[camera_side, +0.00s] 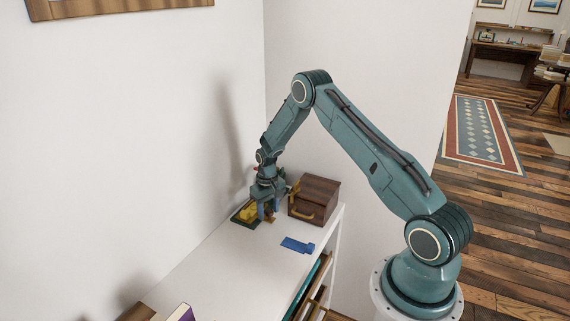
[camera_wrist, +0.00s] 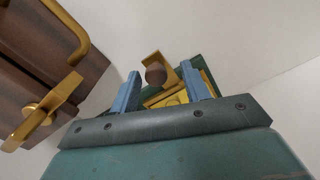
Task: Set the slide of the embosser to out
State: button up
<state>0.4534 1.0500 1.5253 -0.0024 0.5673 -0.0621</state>
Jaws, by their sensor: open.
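The embosser (camera_side: 246,213) stands on the white shelf top near the wall, with a dark green base and yellow body. In the wrist view the embosser (camera_wrist: 205,82) shows its green and yellow parts behind and between my fingers. A brass piece with a brown knob (camera_wrist: 155,74), which looks like the slide, lies between the two blue fingers. My gripper (camera_wrist: 160,88) is open with its fingers on either side of the knob. I cannot tell whether either finger touches it. In the side view my gripper (camera_side: 265,211) hides part of the embosser.
A brown wooden box (camera_side: 318,194) with a brass handle stands just right of my gripper. A flat blue object (camera_side: 297,245) lies nearer the shelf's front edge. The white wall is close behind the embosser.

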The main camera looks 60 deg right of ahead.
jog(key=shift+r, duration=0.15)
notch_tip(320, 180, up, 14)
jog(key=shift+f, duration=0.2)
dwell(0.5)
jog(key=shift+a+r, duration=0.1)
jog(key=s+a+r+n+t, duration=0.1)
jog(key=s+a+r, duration=0.5)
jog(key=r, duration=0.4)
jog(key=s+a+r+n+t, duration=0.15)
jog(key=s+a+r, duration=0.25)
jog(key=a+r, duration=0.5)
jog(key=s+a+r+n+t, duration=0.1)
jog(key=s+a, duration=0.3)
jog(key=s, duration=0.5)
jog(key=s+a+r+n+t, duration=0.1)
jog(key=s+a+r+t, duration=0.1)
jog(key=s, duration=0.8)
jog(key=shift+s+a+r, duration=0.2)
jog(key=shift+a+r, duration=0.55)
jog(key=shift+a, duration=0.15)
